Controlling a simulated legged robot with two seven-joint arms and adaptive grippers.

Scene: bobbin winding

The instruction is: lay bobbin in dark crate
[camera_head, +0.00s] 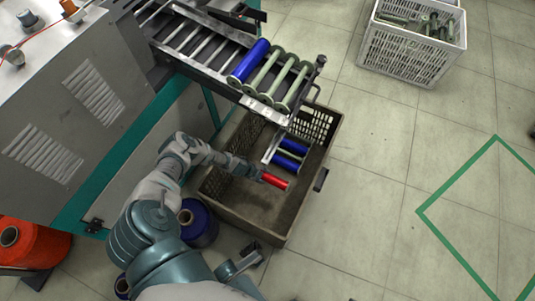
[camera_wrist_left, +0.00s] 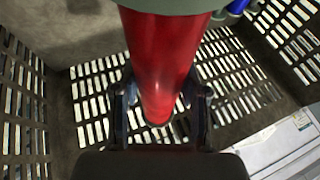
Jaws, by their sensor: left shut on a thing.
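A red bobbin (camera_head: 274,181) is held at the end of my left arm, over the dark crate (camera_head: 312,205). My left gripper (camera_head: 262,176) is shut on it. In the left wrist view the red bobbin (camera_wrist_left: 158,65) runs up between the fingers of my left gripper (camera_wrist_left: 160,100), with a pale flange at its top edge. Slotted walls of the dark crate (camera_wrist_left: 95,95) show around and below it. Two blue bobbins (camera_head: 290,152) lie inside the crate towards its back. I cannot tell the exact height of the red bobbin above the crate floor.
A machine rack (camera_head: 215,60) overhangs the crate's back, holding a blue bobbin (camera_head: 249,61) and several pale empty ones (camera_head: 278,78). A white crate (camera_head: 405,60) with bobbins stands at the back right. A blue spool (camera_head: 197,222) stands left of the dark crate. Floor to the right is clear.

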